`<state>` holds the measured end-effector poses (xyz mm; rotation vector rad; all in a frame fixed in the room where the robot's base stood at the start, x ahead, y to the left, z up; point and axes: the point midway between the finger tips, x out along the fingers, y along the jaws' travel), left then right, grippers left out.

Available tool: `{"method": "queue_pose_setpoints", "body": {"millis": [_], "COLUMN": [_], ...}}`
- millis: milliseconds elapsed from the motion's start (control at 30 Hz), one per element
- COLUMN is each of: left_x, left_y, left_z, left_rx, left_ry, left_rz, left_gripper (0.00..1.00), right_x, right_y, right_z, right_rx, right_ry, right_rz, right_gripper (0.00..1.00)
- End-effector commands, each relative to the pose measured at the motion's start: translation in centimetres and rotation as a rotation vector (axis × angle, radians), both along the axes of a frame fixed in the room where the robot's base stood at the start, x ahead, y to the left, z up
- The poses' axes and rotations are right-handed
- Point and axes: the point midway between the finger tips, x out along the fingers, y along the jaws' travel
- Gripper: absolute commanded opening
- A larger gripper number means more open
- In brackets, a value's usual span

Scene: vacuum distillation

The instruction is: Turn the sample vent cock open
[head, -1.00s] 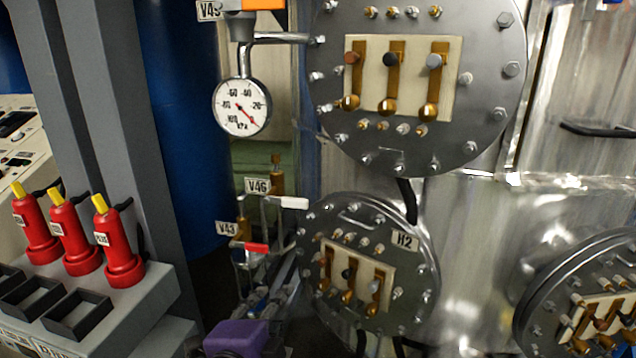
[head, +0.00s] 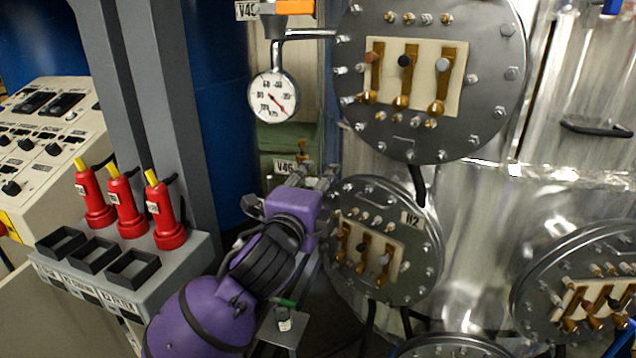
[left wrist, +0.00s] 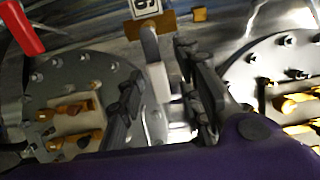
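My left gripper (head: 312,178) is raised at the small valve tagged V46 (head: 288,166), left of the H2 flange. In the left wrist view the two dark fingers (left wrist: 160,95) stand apart. A white lever handle (left wrist: 158,84) with a brass body (left wrist: 150,26) and a partly cut-off tag (left wrist: 146,8) lies between them. I cannot tell whether a finger touches the handle. A red lever handle (left wrist: 22,28) shows at the upper left of that view. In the head view my gripper and wrist hide the V46 handle and the V43 valve. My right gripper is out of view.
The H2 flange (head: 412,217) with brass terminals stands close right of my gripper. A larger flange (head: 480,125) and a pressure gauge (head: 274,96) are above. Red bottles (head: 131,222) stand on a grey shelf (head: 180,265) at left, beside a grey post (head: 180,120).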

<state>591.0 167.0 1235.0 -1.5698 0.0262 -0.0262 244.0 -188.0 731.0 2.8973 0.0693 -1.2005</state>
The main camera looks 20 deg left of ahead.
Motion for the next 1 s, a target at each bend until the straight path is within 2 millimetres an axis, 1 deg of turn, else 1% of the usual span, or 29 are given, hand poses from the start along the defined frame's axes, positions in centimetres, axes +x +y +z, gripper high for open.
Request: {"method": "queue_pose_setpoints", "body": {"millis": [233,267,400,500,867,1000], "left_x": [0.14,0.14,0.13,0.12,0.19,0.75], "left_y": [-0.01,-0.01,-0.01,-0.01,-0.01,0.0], "left_z": [-0.03,-0.03,-0.03,-0.04,-0.05,0.0], "left_rx": [-0.001,-0.001,-0.001,-0.001,-0.002,-0.013], "left_ry": [0.0,0.0,0.0,0.0,0.001,0.001], "left_rz": [0.0,0.0,0.0,0.0,0.0,0.001], "left_gripper": [0.33,0.3,0.12,0.0,0.0,0.0], "right_x": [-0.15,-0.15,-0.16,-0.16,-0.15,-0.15], "right_y": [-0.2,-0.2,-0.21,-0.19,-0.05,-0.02], "right_z": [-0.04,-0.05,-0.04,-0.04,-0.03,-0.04], "right_rx": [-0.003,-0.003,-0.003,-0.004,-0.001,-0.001], "right_ry": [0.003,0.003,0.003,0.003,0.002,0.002], "right_rz": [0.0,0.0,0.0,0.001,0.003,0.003], "right_gripper": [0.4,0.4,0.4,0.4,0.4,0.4]}}
